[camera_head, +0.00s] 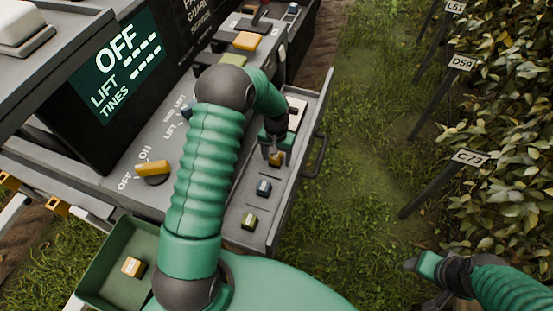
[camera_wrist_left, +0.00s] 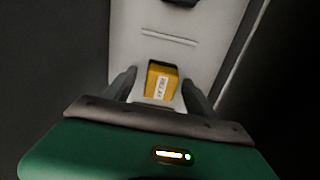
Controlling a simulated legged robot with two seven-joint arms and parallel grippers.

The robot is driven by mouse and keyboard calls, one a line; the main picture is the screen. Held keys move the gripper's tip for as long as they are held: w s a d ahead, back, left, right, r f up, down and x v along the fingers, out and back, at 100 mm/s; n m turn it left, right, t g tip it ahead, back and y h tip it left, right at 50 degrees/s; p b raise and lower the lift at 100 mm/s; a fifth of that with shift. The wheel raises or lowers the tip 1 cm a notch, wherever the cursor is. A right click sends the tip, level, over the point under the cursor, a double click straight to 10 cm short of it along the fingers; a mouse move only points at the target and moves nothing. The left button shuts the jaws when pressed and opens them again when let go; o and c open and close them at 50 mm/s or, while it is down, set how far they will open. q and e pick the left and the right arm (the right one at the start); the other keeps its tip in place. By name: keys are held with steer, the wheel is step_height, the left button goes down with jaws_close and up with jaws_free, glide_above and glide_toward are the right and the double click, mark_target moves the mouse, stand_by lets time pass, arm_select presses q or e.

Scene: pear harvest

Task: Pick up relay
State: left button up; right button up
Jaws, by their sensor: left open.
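A yellow-orange block labelled RELAY (camera_wrist_left: 162,80) sits on the pale drawer floor between the two fingers of my left gripper (camera_wrist_left: 160,92) in the left wrist view. The fingers stand apart, one on each side, with a gap to it. In the head view my left gripper (camera_head: 275,155) reaches down into the open drawer (camera_head: 229,232), and the orange relay (camera_head: 276,160) shows partly hidden below it. A blue-grey block (camera_head: 263,187) and an olive block (camera_head: 249,221) lie nearer in the same drawer. My right gripper (camera_head: 428,264) is at lower right, away from the drawer; its jaws are unclear.
A green bin (camera_head: 92,273) at lower left holds a yellow-and-white block (camera_head: 132,267). The machine panel has an orange ON/OFF knob (camera_head: 153,168) and a screen (camera_head: 117,67) reading OFF. The drawer handle (camera_head: 317,157) sticks out right. Grass and signposts lie beyond.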

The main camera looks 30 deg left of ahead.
arm_select(q)
steer(key=shift+s+a+r, duration=0.1)
steer(key=shift+a, duration=0.05)
steer(key=shift+c, duration=1.8)
steer(key=shift+d+r, duration=0.1)
steer(key=shift+d, duration=0.2)
steer(key=c, duration=0.7)
steer(key=shift+a, duration=0.1)
jaws_close()
